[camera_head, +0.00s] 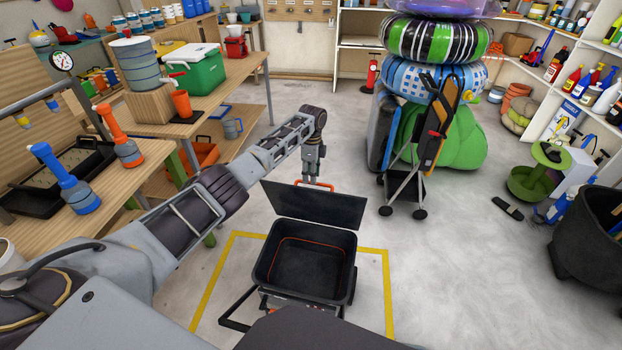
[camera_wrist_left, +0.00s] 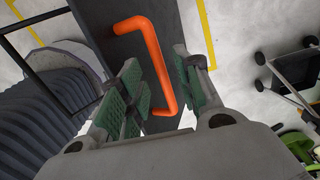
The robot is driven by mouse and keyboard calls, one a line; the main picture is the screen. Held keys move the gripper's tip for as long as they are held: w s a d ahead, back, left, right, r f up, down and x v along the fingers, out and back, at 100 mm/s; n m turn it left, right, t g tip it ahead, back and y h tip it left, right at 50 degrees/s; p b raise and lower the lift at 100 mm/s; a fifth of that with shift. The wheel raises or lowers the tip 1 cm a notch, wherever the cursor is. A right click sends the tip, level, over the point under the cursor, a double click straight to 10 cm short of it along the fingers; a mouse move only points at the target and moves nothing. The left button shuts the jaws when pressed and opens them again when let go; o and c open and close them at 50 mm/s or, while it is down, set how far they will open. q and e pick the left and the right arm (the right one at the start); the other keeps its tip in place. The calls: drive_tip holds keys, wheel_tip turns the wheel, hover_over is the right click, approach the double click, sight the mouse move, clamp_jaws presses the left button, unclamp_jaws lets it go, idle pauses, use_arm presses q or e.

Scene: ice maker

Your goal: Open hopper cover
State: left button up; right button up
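The hopper (camera_head: 303,268) is a black open-topped bin with an orange line inside, low on the floor in the head view. Its flat dark cover (camera_head: 315,206) stands raised and tilted back at the hopper's far side, so the inside shows. An orange handle (camera_head: 322,186) is at the cover's far edge. My left gripper (camera_head: 313,178) is down at this handle, beyond the cover. In the left wrist view, the orange handle (camera_wrist_left: 163,75) passes between the green-padded fingers of my left gripper (camera_wrist_left: 158,64), which stand apart with gaps beside it. My right gripper is not in view.
Yellow floor tape (camera_head: 388,290) frames the hopper. A wooden workbench (camera_head: 215,100) is at left. A black bin (camera_head: 590,245) stands at far right. Floor between is mostly clear.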

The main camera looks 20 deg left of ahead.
use_arm(q)
wheel_tip(320, 180, up, 10)
drive_tip(key=shift+w+f, duration=0.25)
drive_tip(key=shift+w, duration=0.05)
idle(0.7)
